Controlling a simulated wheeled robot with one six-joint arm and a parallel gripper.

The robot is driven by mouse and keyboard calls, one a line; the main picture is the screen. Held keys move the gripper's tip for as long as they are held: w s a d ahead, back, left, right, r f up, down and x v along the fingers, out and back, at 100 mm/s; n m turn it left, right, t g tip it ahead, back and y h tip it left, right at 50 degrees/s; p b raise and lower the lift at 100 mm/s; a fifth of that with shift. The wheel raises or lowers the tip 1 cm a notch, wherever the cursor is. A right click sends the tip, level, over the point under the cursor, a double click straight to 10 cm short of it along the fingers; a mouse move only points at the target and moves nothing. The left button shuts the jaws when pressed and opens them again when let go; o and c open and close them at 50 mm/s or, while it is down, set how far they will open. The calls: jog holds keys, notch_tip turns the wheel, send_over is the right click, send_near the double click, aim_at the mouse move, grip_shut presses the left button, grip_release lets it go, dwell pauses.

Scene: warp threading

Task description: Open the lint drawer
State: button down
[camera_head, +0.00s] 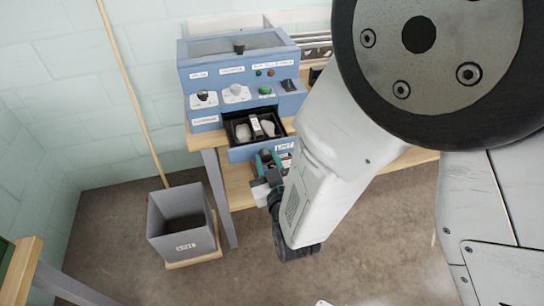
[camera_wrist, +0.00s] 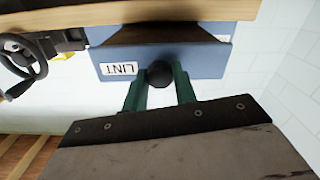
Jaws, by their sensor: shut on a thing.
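The blue lint drawer (camera_head: 240,154) stands pulled out from the lower front of the blue machine (camera_head: 235,70) in the head view. Dark and pale contents show inside it. In the wrist view the drawer front (camera_wrist: 200,62) appears upside down with a white LINT label (camera_wrist: 115,69). My gripper (camera_head: 266,162) is at the drawer front, its green fingers shut on the round black knob (camera_wrist: 160,74).
A grey bin (camera_head: 178,222) labelled LINT stands on the floor at the left, with a wooden pole (camera_head: 130,90) leaning behind it. The machine stands on a wooden table (camera_head: 238,186). The floor in front is clear.

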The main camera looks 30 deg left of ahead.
jog(key=shift+s+a, duration=0.1)
jog(key=c, duration=1.2)
grip_release()
jog(key=shift+o, duration=0.5)
jog(key=v, duration=0.7)
jog(key=shift+s+d, duration=0.15)
jog(key=shift+d, duration=0.2)
